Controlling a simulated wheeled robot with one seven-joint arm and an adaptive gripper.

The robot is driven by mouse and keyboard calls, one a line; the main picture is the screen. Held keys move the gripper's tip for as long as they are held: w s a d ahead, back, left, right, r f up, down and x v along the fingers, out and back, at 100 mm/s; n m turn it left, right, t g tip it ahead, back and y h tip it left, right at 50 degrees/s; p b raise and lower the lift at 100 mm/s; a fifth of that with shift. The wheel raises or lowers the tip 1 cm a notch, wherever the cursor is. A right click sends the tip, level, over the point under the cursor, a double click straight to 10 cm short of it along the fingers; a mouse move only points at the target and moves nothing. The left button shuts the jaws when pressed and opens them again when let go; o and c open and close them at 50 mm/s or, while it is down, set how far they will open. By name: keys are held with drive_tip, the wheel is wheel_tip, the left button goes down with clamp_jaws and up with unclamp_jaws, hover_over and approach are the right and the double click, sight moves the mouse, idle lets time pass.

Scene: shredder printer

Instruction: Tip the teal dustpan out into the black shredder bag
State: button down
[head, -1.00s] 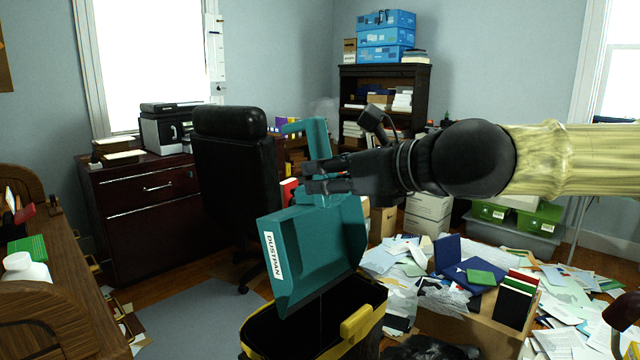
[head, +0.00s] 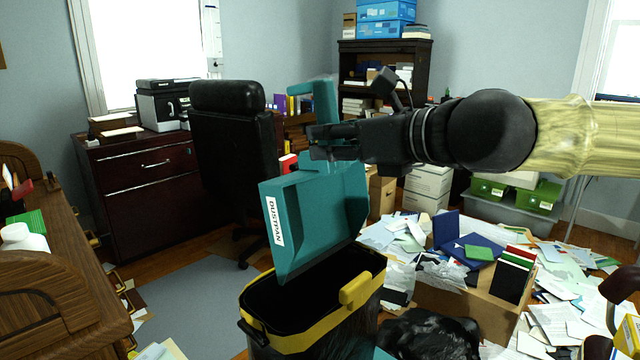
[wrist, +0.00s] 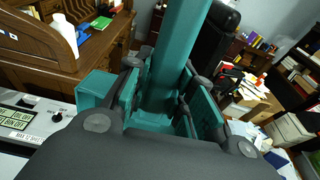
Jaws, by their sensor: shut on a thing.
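The teal dustpan (head: 325,205) hangs steeply tilted in the head view, handle up and front edge down. Its white DUSTPAN label faces left. My gripper (head: 318,142) is shut on it near the base of the handle. The wrist view also shows the teal handle (wrist: 182,45) between the fingers. The black shredder bag (head: 305,290) lines an open yellow-rimmed bin. The dustpan's lower edge appears over the opening; I cannot tell its height or whether it touches the rim. The pan's inside and any contents are not clearly visible.
A black bag (head: 430,335) lies right of the bin. Behind it is a cardboard box (head: 490,315) among scattered papers. A wooden desk (head: 70,275) stands left and a black office chair (head: 230,150) behind. The grey mat (head: 195,290) is clear.

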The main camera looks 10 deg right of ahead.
drive_tip(key=shift+w+a+r+p, duration=0.1)
drive_tip(key=shift+w+p, duration=0.05)
drive_tip(key=shift+p, duration=0.3)
drive_tip(key=shift+w+a+g+h+p, duration=0.3)
drive_tip(key=shift+w+a+g+p, duration=0.15)
drive_tip(key=shift+p, duration=0.55)
drive_tip(key=shift+g+h, duration=0.7)
drive_tip(key=shift+g, duration=0.25)
drive_tip(key=p+x, duration=0.1)
drive_tip(key=p, duration=0.2)
drive_tip(key=p+x, duration=0.2)
drive_tip(key=p, duration=0.1)
drive_tip(key=p+x, duration=0.2)
drive_tip(key=shift+w+r+p, duration=0.3)
drive_tip(key=shift+r+p, duration=0.1)
drive_tip(key=w+a+f+g+h+p, duration=0.2)
drive_tip(key=w+a+g+p, duration=0.2)
drive_tip(key=p, duration=1.7)
drive_tip(key=w+a, duration=0.1)
drive_tip(key=w, duration=0.2)
drive_tip(key=shift+w+f+h, duration=0.3)
drive_tip(key=shift+w+h, duration=0.1)
drive_tip(key=p, duration=0.2)
drive_tip(key=shift+w+a+f+g+p, duration=0.15)
drive_tip(key=shift+w+a+g+p, duration=0.15)
drive_tip(key=shift+w+a+g, duration=0.1)
drive_tip(key=shift+f, duration=0.15)
